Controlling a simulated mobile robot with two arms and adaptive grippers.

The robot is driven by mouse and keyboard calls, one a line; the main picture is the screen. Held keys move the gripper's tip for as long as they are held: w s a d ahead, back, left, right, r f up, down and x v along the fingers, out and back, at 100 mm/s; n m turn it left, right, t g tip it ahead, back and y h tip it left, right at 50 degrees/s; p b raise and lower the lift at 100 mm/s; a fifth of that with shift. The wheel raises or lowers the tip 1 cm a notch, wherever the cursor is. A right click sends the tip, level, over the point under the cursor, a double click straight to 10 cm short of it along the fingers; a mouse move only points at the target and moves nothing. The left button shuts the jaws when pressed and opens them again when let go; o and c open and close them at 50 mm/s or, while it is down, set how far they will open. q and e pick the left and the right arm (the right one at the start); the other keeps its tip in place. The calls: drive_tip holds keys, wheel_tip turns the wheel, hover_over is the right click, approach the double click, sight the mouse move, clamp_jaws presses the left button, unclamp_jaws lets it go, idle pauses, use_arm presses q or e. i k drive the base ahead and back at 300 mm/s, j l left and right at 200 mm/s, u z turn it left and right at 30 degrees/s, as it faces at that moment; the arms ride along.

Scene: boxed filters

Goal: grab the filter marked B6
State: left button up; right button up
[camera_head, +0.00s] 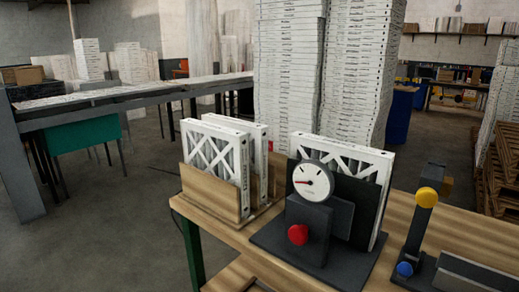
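Two white boxed filters with crossed fronts stand upright in a wooden holder, the front filter (218,160) and the back filter (261,150). A third white filter (345,155) stands upright at a black stand (368,205), partly hidden by the stand and its gauge. Dark print runs along the filters' narrow edges, but it is too small to read, so I cannot tell which is marked B6. Neither of my grippers is in view.
The wooden holder (208,192) is on a wooden table (228,234). A round gauge (313,181) and red knob (298,235) sit in front of the third filter. A dark post with yellow (427,197) and blue (404,269) knobs stands right. Tall filter stacks (288,70) rise behind.

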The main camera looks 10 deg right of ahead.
sight(222, 152)
drive_tip(key=z, duration=0.35)
drive_tip(key=i+j+z, duration=0.4)
drive_tip(key=j+z, duration=0.2)
drive_tip(key=i+j+z, duration=0.15)
drive_tip(key=j+z, duration=0.15)
